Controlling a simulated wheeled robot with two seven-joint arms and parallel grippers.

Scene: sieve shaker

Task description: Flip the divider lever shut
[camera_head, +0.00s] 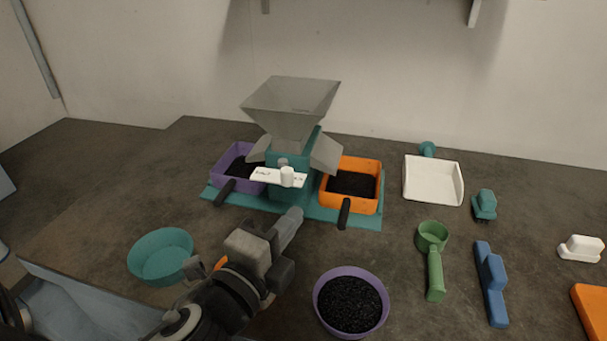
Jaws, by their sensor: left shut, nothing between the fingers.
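The sieve shaker (290,172) stands at the middle back on a teal base, with a grey hopper (291,102) on top. The divider lever (287,177) appears as a white bar with a raised knob on the shaker's front. A purple bin (230,164) at its left and an orange bin (366,199) at its right both hold black grains. My left gripper (296,214) is shut and empty, just in front of the shaker and below the lever, apparently apart from it. My right gripper is not in view.
A teal bowl (160,257) stands left of my left arm. A purple bowl of black grains (351,303) stands to its right. A green scoop (433,250), blue tool (491,285) and white tray (433,181) lie further right. Dark handles jut from the bins.

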